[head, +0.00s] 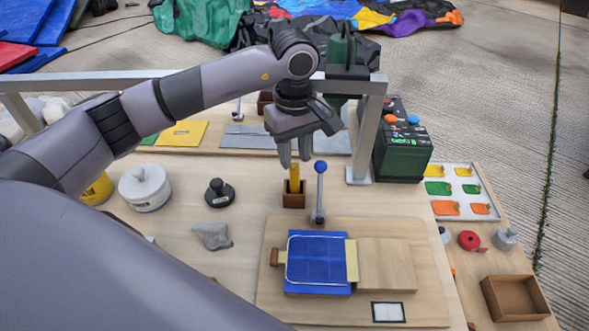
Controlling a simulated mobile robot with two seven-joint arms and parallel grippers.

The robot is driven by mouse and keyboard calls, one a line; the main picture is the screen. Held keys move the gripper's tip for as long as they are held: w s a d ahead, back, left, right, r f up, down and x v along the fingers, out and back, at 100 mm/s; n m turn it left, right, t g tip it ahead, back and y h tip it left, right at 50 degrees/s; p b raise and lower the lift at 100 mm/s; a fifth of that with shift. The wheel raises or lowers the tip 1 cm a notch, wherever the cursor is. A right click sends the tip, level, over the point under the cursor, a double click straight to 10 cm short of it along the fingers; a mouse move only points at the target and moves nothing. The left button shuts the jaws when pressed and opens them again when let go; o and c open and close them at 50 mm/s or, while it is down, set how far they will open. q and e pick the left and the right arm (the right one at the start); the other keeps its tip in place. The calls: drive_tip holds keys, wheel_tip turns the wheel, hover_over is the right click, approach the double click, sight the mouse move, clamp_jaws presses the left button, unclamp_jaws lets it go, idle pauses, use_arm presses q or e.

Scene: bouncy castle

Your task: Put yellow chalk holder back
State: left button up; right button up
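The yellow chalk holder (294,180) stands upright in a small brown wooden block (293,200) near the middle of the bench. My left gripper (295,160) points down right above it, with its fingertips at about the height of the holder's top. The two fingers are apart, with a gap wider than the holder between them. I cannot tell whether a finger touches it. The holder's lower end is hidden inside the block. My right gripper is not in view.
A blue-knobbed lever (320,190) stands close right of the block. In front lies a wooden board (430,290) with a blue panel (318,262). A grey metal frame (365,140) and a green box (402,150) stand behind. A black-knobbed weight (219,193) is at left.

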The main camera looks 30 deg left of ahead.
use_arm(q)
wheel_tip(320, 180, up, 6)
drive_tip(key=shift+f, duration=0.2)
drive_tip(key=shift+f, duration=0.1)
idle(0.4)
